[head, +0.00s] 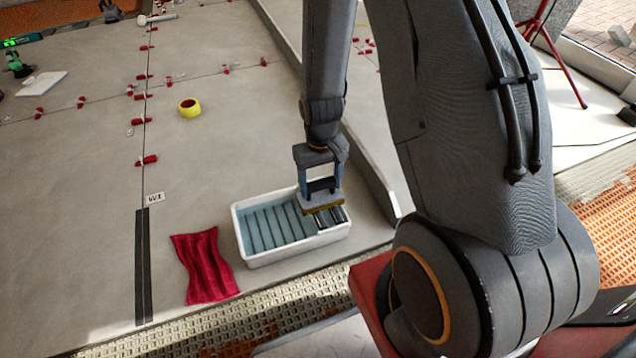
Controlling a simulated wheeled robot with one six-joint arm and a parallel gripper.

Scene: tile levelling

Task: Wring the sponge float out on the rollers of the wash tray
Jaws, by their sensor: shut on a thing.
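The white wash tray (243,243) stands on the tiled floor at the centre and holds bluish water over a ribbed bottom. Its dark and metallic rollers (330,217) lie at the tray's right end. My gripper (321,190) points down over that end and is shut on the sponge float (322,204). The float has a grey top and a yellowish sponge underside. It is level, over or against the rollers, and covers part of them. I cannot tell whether the sponge touches them.
A red cloth (205,266) lies left of the tray. A yellow tape roll (190,107) and several red levelling clips (147,160) are on the tiles further back. A raised grey edge (372,178) runs close to the tray's right side. A red tripod (567,62) stands at the back right.

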